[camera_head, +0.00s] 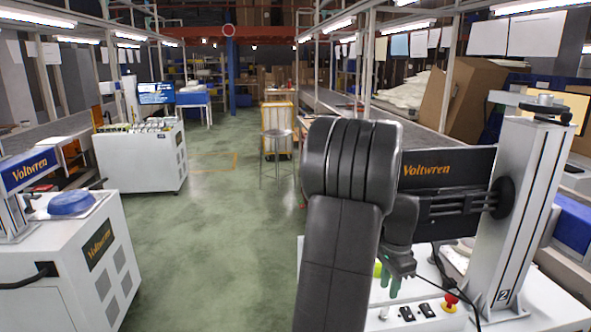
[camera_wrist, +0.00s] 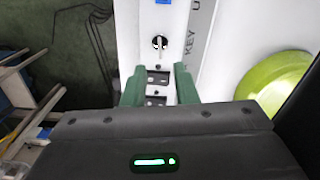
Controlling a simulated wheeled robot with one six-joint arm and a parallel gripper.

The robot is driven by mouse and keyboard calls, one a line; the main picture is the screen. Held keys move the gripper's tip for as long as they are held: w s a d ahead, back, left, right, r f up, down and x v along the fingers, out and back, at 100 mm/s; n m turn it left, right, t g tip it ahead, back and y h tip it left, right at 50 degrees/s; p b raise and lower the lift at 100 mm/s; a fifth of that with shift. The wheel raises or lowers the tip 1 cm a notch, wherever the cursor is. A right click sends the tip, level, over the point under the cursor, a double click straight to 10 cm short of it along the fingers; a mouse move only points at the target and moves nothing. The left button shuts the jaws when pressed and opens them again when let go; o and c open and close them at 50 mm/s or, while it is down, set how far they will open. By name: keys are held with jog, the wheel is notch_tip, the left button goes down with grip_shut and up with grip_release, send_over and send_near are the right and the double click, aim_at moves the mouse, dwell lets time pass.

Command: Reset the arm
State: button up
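My dark arm rises in the middle of the head view and bends down at the right. My gripper (camera_head: 390,280) has green fingers and hangs over the front of a white machine (camera_head: 440,322). In the wrist view my gripper (camera_wrist: 159,88) has its two green fingers apart, with nothing held between them. The machine's panel, with a key switch (camera_wrist: 160,42) and black rocker switches, shows beyond the fingers. A lime-green round object (camera_wrist: 278,85) lies to the right of the fingers, apart from them. In the head view only a sliver of it shows beside my gripper.
White machines (camera_head: 140,160) stand at left, one with a blue item (camera_head: 70,203). A stool (camera_head: 277,150) stands beyond. The green floor between is clear.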

notch_tip(320, 180, up, 6)
notch_tip(320, 180, down, 14)
jog(key=shift+r+n, duration=0.2)
jog(key=shift+n, duration=0.2)
jog(key=shift+r+n, duration=0.1)
jog(key=shift+n, duration=0.7)
jog(key=n+p, duration=0.1)
jog(key=n, duration=0.8)
jog(key=shift+p, duration=0.35)
jog(key=n+p, duration=0.1)
jog(key=n, duration=0.3)
jog(key=shift+n, duration=0.4)
jog(key=shift+r, duration=0.5)
